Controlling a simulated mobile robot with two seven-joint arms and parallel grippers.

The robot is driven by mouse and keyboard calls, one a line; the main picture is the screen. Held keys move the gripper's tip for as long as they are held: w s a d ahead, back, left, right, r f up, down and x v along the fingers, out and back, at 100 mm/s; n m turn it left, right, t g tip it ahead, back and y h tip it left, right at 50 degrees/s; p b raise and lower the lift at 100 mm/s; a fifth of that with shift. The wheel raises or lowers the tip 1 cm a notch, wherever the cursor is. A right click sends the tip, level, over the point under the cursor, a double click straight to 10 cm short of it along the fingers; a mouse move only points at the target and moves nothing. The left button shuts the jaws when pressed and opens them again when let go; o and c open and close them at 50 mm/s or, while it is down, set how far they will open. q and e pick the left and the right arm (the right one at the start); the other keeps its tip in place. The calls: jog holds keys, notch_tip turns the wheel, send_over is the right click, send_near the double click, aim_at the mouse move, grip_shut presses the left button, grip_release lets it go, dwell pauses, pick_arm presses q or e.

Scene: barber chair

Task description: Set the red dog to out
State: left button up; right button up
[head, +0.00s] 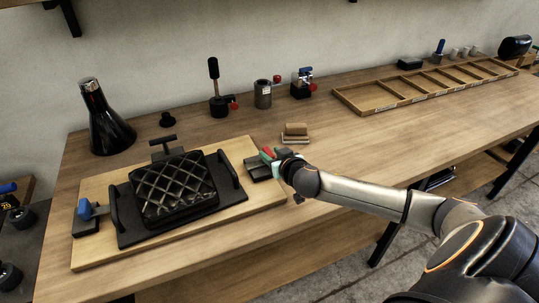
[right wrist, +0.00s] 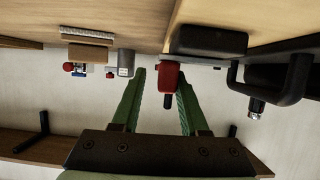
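The red dog (head: 267,154) is a small red piece on a black block (head: 257,168) at the right side of the wooden board (head: 262,196). In the right wrist view the red dog (right wrist: 169,77) shows between the two green fingers, nearer the right-hand finger. My right gripper (head: 274,157) is at the dog; its fingers (right wrist: 160,80) are apart, with a visible gap on the left of the dog. I cannot tell whether the right-hand finger touches it. The gripper partly hides the dog in the head view. My left gripper is not in view.
A black quilted cushion (head: 172,188) lies on a black plate with handles on the board. A blue dog (head: 85,209) is at the left. A brush-like block (head: 296,131), a grey cylinder (head: 263,94) and a compartment tray (head: 428,84) stand behind. The bench front right is clear.

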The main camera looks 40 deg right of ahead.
jog(key=shift+o, duration=0.7)
jog(key=shift+a, duration=0.1)
jog(key=shift+s, duration=0.1)
jog(key=v, duration=1.2)
jog(key=shift+s, duration=0.15)
